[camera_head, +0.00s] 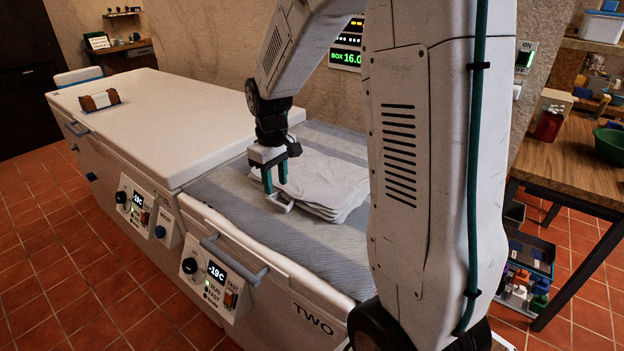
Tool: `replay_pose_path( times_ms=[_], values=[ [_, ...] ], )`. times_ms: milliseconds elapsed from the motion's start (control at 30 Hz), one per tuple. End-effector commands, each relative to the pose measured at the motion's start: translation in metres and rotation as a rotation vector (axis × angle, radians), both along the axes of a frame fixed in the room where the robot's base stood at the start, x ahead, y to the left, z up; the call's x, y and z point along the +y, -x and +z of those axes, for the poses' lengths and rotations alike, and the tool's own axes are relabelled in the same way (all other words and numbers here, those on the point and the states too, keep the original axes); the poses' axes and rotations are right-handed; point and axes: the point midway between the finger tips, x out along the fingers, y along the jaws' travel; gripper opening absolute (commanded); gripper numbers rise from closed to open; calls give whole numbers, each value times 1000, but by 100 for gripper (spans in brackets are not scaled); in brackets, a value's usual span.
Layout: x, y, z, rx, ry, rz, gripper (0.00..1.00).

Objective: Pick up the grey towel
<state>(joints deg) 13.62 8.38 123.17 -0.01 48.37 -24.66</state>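A folded stack of pale grey cloth (325,180) lies on top of the freezer marked TWO. It rests on a larger blue-grey striped cloth (335,254) spread flat over the lid. I cannot tell for sure which of these is the grey towel; the folded stack looks the paler. My gripper (276,187) points down at the left edge of the stack. Its two teal fingers stand apart with nothing visible between them. A small pale bent piece (281,204) shows just below the fingertips; I cannot tell whether it touches them. My arm hides the right side of the cloth.
A second white chest freezer (165,120) stands to the left, with a brown-and-white item (100,100) on its lid. Freezer TWO has a front handle (235,258). A wooden table (575,155) with a green bowl (611,146) is at the right. The tiled floor in front is clear.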

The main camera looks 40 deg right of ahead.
Motion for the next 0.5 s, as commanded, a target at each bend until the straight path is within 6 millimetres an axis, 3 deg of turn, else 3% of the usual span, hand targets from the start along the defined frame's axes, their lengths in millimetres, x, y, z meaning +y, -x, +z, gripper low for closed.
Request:
replay_pose_path(
  times_ms=[500],
  values=[
    [-6, -5, -67, 4, -1, 1, 36]
  ],
)
